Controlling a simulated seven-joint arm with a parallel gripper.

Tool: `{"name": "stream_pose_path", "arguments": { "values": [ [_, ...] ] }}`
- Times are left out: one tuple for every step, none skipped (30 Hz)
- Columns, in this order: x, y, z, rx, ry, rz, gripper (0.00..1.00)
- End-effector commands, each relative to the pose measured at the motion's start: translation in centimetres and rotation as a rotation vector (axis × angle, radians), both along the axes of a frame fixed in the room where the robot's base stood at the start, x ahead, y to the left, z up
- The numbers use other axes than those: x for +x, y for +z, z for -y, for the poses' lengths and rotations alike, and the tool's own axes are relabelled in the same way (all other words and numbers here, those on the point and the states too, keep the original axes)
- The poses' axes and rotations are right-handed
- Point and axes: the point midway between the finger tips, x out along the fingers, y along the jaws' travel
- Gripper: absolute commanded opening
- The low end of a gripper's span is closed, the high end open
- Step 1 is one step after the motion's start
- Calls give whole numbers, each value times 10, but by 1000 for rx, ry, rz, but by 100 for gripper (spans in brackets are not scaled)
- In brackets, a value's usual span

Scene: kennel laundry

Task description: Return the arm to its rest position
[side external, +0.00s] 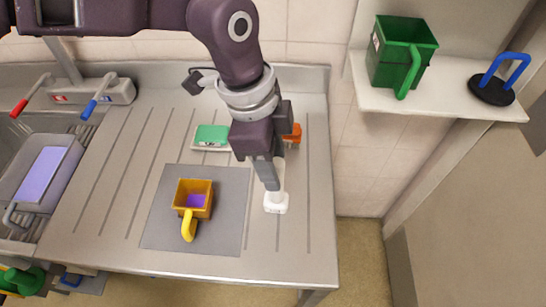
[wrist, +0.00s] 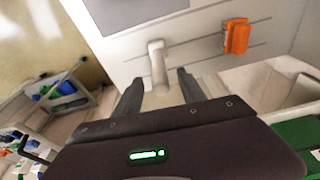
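My gripper (side external: 272,185) hangs over the right part of the metal draining board (side external: 115,215), fingers pointing down. The wrist view shows its two fingers (wrist: 160,78) spread apart. A white object with a long handle-like part (side external: 276,204) lies just by the fingertips. In the wrist view this white object (wrist: 157,50) shows between and beyond the fingers, with gaps on both sides. I see nothing held. How high the fingertips are above the board is hard to tell.
A yellow scoop (side external: 187,226) with purple contents stands on a grey mat (side external: 227,222). Behind are a green block (side external: 211,134) and an orange item (wrist: 236,37). A shelf (side external: 440,100) at right holds a green jug (side external: 390,60) and a blue-handled black disc (side external: 492,90).

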Motion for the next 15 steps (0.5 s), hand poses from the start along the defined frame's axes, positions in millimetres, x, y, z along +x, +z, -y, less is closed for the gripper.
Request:
{"name": "stream_pose_path", "arguments": {
  "values": [
    [0, 0, 0, 0, 0, 0, 48],
    [0, 0, 0, 0, 0, 0, 48],
    [0, 0, 0, 0, 0, 0, 48],
    [0, 2, 0, 0, 0, 0, 48],
    [0, 5, -1, 0, 0, 0, 48],
    [1, 12, -2, -1, 0, 1, 48],
    [1, 18, -3, -2, 2, 3, 48],
    [1, 24, -5, -2, 2, 3, 48],
    [2, 33, -6, -3, 2, 3, 48],
    [2, 40, -8, -3, 2, 3, 48],
    [1, 45, -9, -2, 2, 3, 48],
    [2, 52, -10, -3, 1, 3, 48],
    [1, 57, -11, -2, 0, 2, 48],
    [1, 61, -12, -2, 0, 2, 48],
    [1, 65, -13, -2, 0, 2, 48]
  ]
}}
